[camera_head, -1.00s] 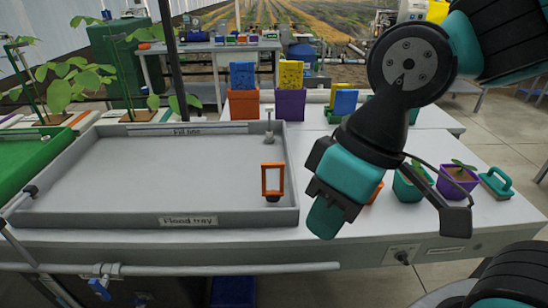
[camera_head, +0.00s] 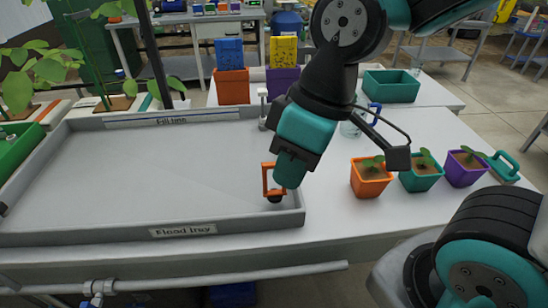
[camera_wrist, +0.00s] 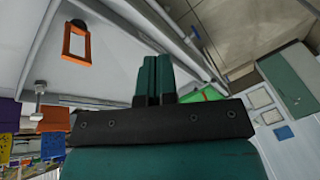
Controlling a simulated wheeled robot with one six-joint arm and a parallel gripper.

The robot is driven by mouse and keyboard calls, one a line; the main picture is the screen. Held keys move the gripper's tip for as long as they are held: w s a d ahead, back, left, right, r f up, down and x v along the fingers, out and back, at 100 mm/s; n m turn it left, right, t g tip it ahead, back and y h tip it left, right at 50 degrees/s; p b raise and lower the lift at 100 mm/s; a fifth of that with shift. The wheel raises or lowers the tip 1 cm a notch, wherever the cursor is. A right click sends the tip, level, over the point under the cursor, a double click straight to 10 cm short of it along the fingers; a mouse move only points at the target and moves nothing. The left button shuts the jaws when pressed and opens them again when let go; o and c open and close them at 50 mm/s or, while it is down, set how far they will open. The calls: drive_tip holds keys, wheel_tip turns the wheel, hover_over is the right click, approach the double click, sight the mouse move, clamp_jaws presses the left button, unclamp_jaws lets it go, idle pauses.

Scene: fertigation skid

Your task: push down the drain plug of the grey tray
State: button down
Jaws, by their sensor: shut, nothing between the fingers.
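The grey tray (camera_head: 150,232), labelled "Flood tray", lies on the white bench. Its drain plug is an orange frame-shaped handle (camera_head: 266,180) on a dark round base (camera_head: 275,198), standing upright in the tray's near right corner. The handle also shows in the wrist view (camera_wrist: 67,46), at upper left. My gripper (camera_head: 287,180) is shut and empty, pointing down at the plug. In the head view its tip overlaps the handle's upper right. In the wrist view my fingers (camera_wrist: 155,75) are together, with a gap to the handle.
A small grey post (camera_head: 263,108) stands at the tray's far right corner. Orange (camera_head: 370,181), teal (camera_head: 421,175) and purple (camera_head: 466,169) plant pots stand to the right on the bench. Bench surface is bare between the tray and the pots.

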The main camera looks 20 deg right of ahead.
drive_tip(key=w+d+r+n+h+p, duration=0.1)
drive_tip(key=w+n+h+p, duration=0.1)
drive_tip(key=w+n+p, duration=0.65)
drive_tip(key=w+d+f+n+h+p, duration=0.1)
drive_tip(key=w+f+n+p, duration=0.1)
drive_tip(key=w+d+f+n+h+p, duration=0.1)
drive_tip(key=w+f+n+p, duration=0.1)
drive_tip(key=n+p, duration=0.1)
drive_tip(key=w+d+f+n+p, duration=0.1)
drive_tip(key=w+f+n+p, duration=0.1)
drive_tip(key=w, duration=0.1)
drive_tip(key=shift+w+d+f+n+t+h, duration=0.1)
drive_tip(key=shift+d+f+n+t+h, duration=0.2)
drive_tip(key=shift+h, duration=0.1)
drive_tip(key=shift+f, duration=0.1)
